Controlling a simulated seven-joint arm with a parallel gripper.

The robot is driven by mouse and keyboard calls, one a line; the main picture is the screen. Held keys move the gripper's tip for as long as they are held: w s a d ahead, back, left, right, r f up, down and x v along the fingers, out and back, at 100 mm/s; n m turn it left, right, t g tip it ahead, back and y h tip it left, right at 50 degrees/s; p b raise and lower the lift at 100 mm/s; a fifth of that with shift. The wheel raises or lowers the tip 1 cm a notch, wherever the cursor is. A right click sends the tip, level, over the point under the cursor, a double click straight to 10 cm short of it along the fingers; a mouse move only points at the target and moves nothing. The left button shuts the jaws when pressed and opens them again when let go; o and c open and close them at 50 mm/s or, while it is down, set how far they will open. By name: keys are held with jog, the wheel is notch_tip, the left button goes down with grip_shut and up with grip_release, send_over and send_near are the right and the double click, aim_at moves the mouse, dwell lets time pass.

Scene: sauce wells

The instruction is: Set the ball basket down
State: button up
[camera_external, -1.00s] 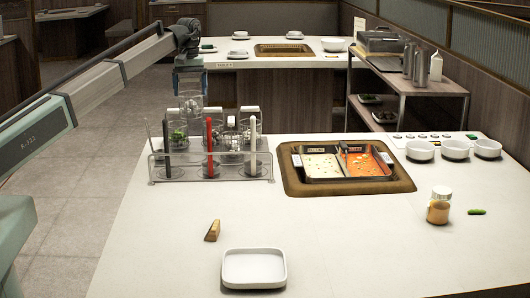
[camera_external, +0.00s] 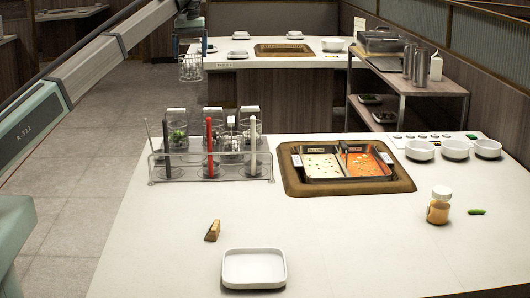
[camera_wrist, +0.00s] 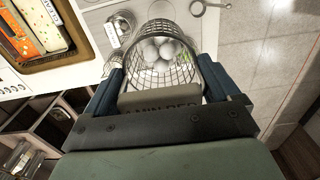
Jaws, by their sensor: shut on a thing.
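My gripper (camera_external: 189,42) is shut on the ball basket, a wire mesh basket (camera_external: 191,68) that hangs below it. In the external view it hangs in the air, showing above the left end of the rack. In the wrist view my gripper (camera_wrist: 165,82) has a finger on each side of the basket's handle block (camera_wrist: 160,99). Several white balls and a little green show inside the basket (camera_wrist: 183,69). The rack (camera_external: 210,156) stands on the near table and holds other baskets with black, red and white handles.
A hot pot (camera_external: 348,179) with a pale and a red broth is sunk in the table. A jar (camera_external: 438,207) stands at right. The table's middle front is clear.

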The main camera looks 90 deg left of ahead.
jog(key=w+d+f+m, duration=0.2)
jog(key=w+d+f, duration=0.1)
jog(key=w+d, duration=0.85)
jog(key=w+d+f+m, duration=0.2)
jog(key=w+d+f, duration=0.1)
jog(key=w+d, duration=0.85)
jog(key=w+d+f+m, duration=0.15)
jog(key=d+f, duration=0.25)
jog(key=d, duration=0.6)
jog(key=w+d+f+m, duration=0.1)
jog(key=w+d+f, duration=0.15)
jog(key=d, duration=0.75)
jog(key=s+d+f+n, duration=0.1)
jog(key=s+d+f, duration=0.3)
jog(key=d+f, duration=0.3)
notch_tip(320, 180, down, 9)
jog(key=n, duration=0.5)
jog(key=shift+w+d, duration=0.4)
jog(key=shift+d, duration=0.05)
jog(key=shift+n, duration=0.25)
